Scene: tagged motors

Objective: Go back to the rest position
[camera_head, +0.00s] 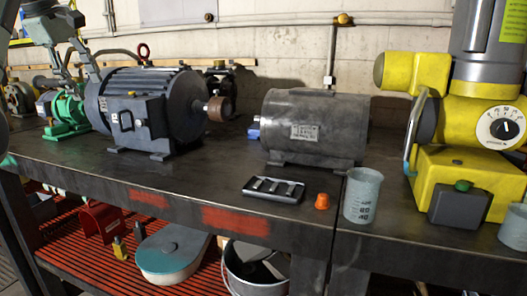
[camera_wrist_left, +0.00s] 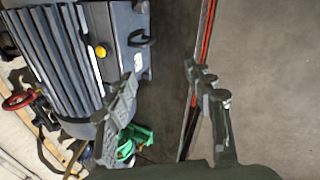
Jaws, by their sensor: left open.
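My left gripper (camera_head: 80,77) is at the upper left of the head view, pointing down above the bench beside the large dark motor (camera_head: 150,105). It is open with nothing between its fingers. In the left wrist view the two fingers (camera_wrist_left: 160,75) stand wide apart, with the motor (camera_wrist_left: 90,50) beyond them to the upper left. A small green machine (camera_head: 65,115) sits below the gripper in the head view and also shows in the wrist view (camera_wrist_left: 135,140). My right gripper is not in view.
A grey cylindrical motor (camera_head: 315,130) stands mid-bench (camera_head: 225,170). In front are a black tray (camera_head: 273,190), an orange cap (camera_head: 322,201) and a grey beaker (camera_head: 362,195). A yellow machine (camera_head: 465,180) stands at right. The red-slatted lower shelf (camera_head: 90,265) holds several items.

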